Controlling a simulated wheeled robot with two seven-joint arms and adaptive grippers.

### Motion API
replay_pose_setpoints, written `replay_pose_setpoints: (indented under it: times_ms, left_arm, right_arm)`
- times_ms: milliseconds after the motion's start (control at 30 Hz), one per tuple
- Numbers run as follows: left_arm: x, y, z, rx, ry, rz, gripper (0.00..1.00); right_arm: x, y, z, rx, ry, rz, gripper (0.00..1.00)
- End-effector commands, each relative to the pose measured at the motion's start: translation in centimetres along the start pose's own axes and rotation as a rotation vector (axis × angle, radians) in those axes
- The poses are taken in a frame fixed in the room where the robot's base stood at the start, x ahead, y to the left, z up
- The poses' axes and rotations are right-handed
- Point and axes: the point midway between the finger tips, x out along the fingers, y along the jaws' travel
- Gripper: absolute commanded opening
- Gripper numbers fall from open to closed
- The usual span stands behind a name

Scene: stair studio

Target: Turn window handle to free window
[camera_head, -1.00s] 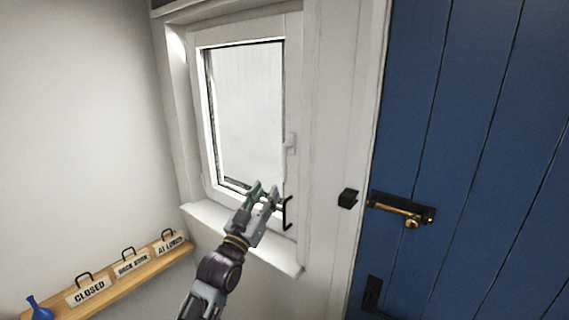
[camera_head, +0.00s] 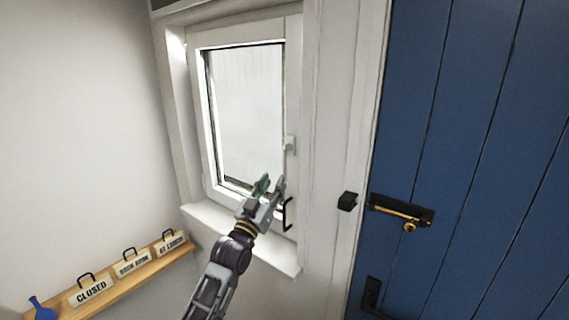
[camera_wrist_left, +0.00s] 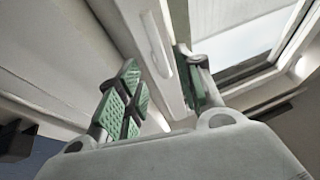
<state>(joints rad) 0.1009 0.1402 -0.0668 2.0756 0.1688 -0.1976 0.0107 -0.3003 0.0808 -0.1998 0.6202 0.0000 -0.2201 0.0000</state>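The window (camera_head: 246,108) has a white frame and a pale pane, and its sash looks shut in the frame. A small white window handle (camera_head: 290,144) sits on the right side of the sash, its lever pointing down. In the left wrist view the white handle (camera_wrist_left: 157,45) shows beyond the fingertips, in the gap between them. My left gripper (camera_head: 269,184) is open and empty, below the handle and apart from it. In the left wrist view its green-padded fingers (camera_wrist_left: 158,88) stand wide apart. My right gripper is not in view.
The white sill (camera_head: 243,243) juts out below. A blue door (camera_head: 470,130) with a brass bolt (camera_head: 400,211) is at right.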

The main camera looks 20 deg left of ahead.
Motion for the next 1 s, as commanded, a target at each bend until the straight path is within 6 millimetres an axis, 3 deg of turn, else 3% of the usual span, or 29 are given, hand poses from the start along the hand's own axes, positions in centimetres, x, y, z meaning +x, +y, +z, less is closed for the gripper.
replay_pose_setpoints:
  times_ms: [1000]
  left_arm:
    - [8.7, 0.0, -0.1, 0.0, 0.0, 0.001, 0.36]
  right_arm:
    - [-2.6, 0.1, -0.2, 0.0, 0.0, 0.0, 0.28]
